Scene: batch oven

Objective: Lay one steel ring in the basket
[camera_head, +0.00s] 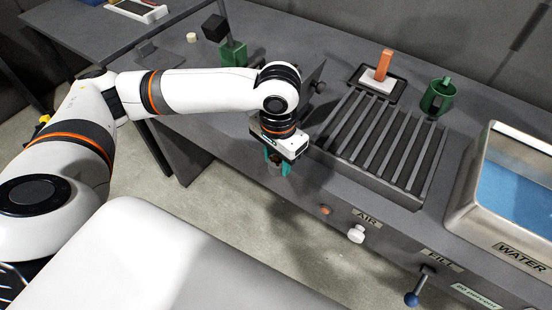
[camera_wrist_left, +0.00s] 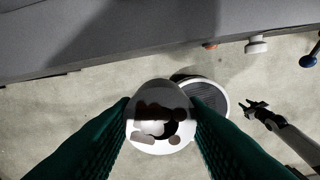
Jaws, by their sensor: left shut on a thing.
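My left gripper (camera_head: 277,167) has green fingers, hangs in front of the bench edge above the floor, and is shut on a shiny round steel piece, which I take for the steel ring (camera_wrist_left: 158,92). In the left wrist view the ring sits between both fingertips (camera_wrist_left: 160,118), its face mottled with dark reflections. In the head view it is mostly hidden by the fingers. My right gripper (camera_wrist_left: 256,106) shows small in the left wrist view, empty; its jaw opening is too small to judge. I cannot make out a basket for certain.
A slatted dark rack (camera_head: 383,147) is on the bench, with an orange upright block (camera_head: 383,66) and a green cup-like holder (camera_head: 438,97) behind it. A steel water tank (camera_head: 468,185) stands at right. A white knob (camera_head: 356,234) and blue-tipped lever (camera_head: 412,298) project from the front.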

